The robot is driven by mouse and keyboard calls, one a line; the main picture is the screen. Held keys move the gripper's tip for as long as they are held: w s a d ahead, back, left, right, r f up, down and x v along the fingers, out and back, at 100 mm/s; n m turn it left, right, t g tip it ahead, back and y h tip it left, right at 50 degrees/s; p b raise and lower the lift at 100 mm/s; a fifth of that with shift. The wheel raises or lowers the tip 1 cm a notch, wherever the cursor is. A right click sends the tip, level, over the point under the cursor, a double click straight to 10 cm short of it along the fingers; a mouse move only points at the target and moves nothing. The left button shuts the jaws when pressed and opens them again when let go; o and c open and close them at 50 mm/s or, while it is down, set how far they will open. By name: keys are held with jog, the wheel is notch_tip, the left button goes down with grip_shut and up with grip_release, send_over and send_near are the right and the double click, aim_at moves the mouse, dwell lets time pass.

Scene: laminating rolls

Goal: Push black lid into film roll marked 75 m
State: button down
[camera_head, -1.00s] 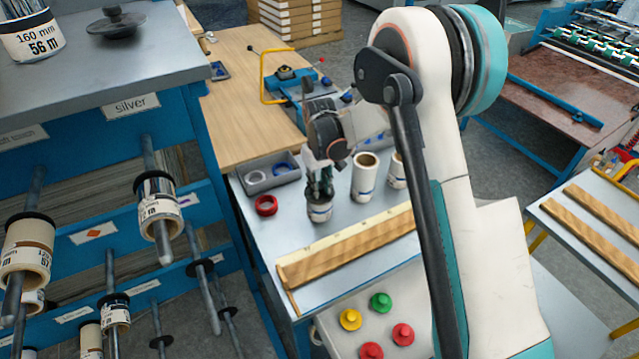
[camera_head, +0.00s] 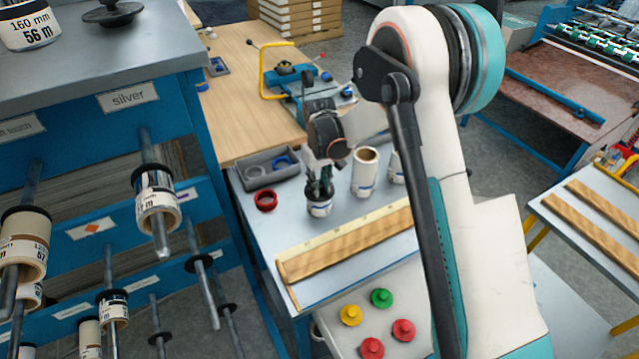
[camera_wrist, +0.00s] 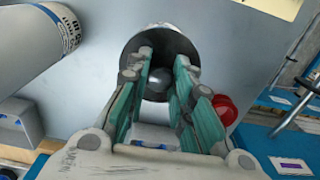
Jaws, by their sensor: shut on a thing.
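A short film roll (camera_head: 319,211) with a white label stands upright on the grey worktable, left of a taller roll. Its marking is too small to read. My gripper (camera_head: 319,187) points down directly over its top. In the wrist view my gripper (camera_wrist: 163,62) has its green-padded fingers closed around the knob of the black lid (camera_wrist: 153,46). The lid's dark disc shows beyond the fingers. The lid is at the roll's top opening, but the fingers hide how deep it sits. The roll's wall is largely hidden in the wrist view.
A taller pale roll (camera_head: 365,172) stands close on the right, with another partly behind my arm. A wooden-edged ruler bar (camera_head: 345,245) lies in front. Racks of rolls stand at far left.

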jog(key=shift+f, duration=0.1)
jog(key=c, duration=1.3)
grip_release()
notch_tip(320, 180, up, 12)
jog(key=s+d+r+m+t, duration=0.1)
jog(key=s+d+r+t, duration=0.1)
jog(key=s+d+r, duration=0.45)
jog(key=s+d+r+m+t+b, duration=0.15)
jog(key=s+r, duration=0.25)
jog(key=s, duration=0.4)
jog(key=s+d+r+m+t+b, duration=0.1)
jog(key=s+d+r, duration=0.2)
jog(key=s, duration=0.4)
jog(key=s+d+f+t, duration=0.1)
jog(key=s, duration=0.2)
jog(key=s+d+f, duration=0.1)
jog(key=s, duration=0.3)
jog(key=s+d+f+m+t, duration=0.1)
jog(key=s, duration=0.2)
jog(key=shift+s+t, duration=0.2)
jog(key=shift+t, duration=0.15)
